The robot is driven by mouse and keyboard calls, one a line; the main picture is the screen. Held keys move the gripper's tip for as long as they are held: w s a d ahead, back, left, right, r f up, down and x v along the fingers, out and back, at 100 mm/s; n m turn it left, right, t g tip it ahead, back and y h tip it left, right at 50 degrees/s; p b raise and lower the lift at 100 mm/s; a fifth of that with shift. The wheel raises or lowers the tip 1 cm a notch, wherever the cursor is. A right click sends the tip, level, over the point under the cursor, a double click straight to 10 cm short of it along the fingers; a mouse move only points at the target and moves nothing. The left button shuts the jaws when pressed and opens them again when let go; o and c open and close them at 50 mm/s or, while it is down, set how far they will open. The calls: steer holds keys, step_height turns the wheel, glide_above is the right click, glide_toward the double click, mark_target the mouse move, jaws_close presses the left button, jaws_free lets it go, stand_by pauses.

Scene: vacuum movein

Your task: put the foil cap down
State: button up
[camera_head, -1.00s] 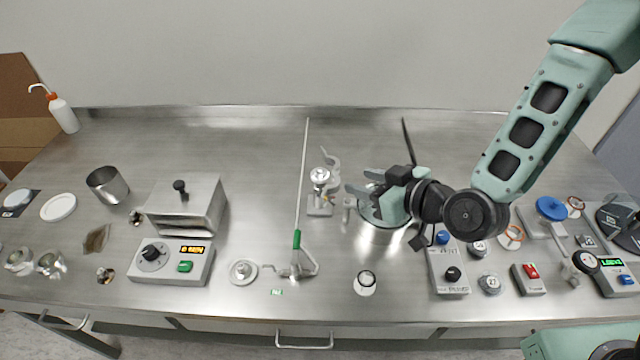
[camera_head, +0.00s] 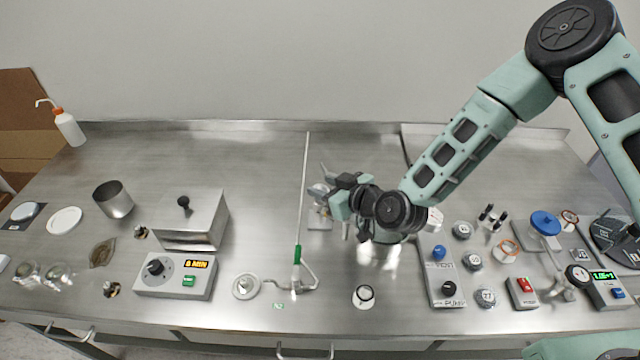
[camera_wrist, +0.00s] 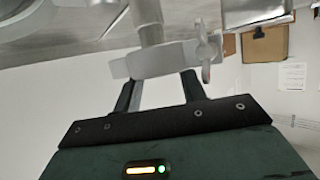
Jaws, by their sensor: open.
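My gripper (camera_head: 328,190) is open over the middle of the bench, fingers pointing left. In the wrist view its two fingers (camera_wrist: 160,88) reach toward a grey clamp (camera_wrist: 165,58) with a wing screw, on an upright rod (camera_wrist: 148,20). I cannot tell whether the fingers touch the clamp. No foil cap is clearly seen between the fingers. My wrist hides part of the clamp stand.
A shiny metal vessel (camera_head: 385,255) stands partly hidden under my wrist. Left are a metal box (camera_head: 190,222), a control box (camera_head: 172,277) and a steel cup (camera_head: 113,199). Right are a switch box (camera_head: 442,270) and several small items.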

steer(key=shift+w+a+f, duration=0.1)
jaws_close()
stand_by(0.4)
